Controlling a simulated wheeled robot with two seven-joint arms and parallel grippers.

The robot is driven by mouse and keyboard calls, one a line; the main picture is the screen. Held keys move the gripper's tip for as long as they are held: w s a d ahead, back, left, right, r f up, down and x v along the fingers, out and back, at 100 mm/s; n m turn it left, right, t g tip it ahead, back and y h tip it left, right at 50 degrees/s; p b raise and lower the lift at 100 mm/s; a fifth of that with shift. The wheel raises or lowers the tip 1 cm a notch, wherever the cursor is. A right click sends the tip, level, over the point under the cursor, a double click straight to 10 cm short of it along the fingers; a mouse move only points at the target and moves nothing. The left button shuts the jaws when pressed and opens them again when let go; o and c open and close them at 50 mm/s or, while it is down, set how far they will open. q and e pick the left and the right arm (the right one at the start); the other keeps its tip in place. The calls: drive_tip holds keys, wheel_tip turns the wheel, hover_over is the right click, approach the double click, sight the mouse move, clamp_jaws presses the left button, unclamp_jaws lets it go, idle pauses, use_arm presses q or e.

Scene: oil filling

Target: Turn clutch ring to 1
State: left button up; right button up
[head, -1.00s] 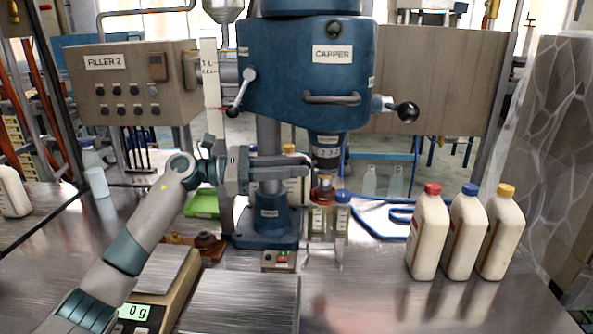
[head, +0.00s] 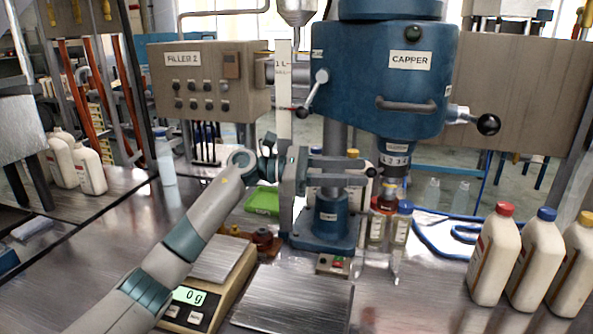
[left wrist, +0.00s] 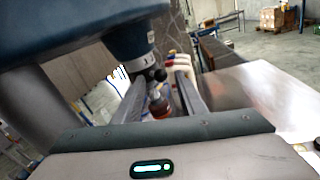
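The clutch ring (head: 396,160) is a grey band with small numbers on the spindle below the blue capper head (head: 385,75). I cannot tell which number is set. My left gripper (head: 362,164) is just left of the ring in the head view, its fingers apart and pointing at the spindle. In the left wrist view the open fingers (left wrist: 160,95) lie either side of a bottle with an orange-red top (left wrist: 159,103). The dark spindle (left wrist: 140,60) comes down just beyond them. I see no contact with the ring. My right gripper is out of view.
A blue-capped bottle (head: 402,226) stands by the capper column. Three white jugs (head: 494,258) stand at the right. A scale (head: 205,290) reading 0 g is at front left. The capper's ball-ended lever (head: 487,124) sticks out right.

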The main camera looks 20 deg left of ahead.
use_arm(q)
drive_tip(key=b+v, duration=0.3)
drive_tip(key=v, duration=1.3)
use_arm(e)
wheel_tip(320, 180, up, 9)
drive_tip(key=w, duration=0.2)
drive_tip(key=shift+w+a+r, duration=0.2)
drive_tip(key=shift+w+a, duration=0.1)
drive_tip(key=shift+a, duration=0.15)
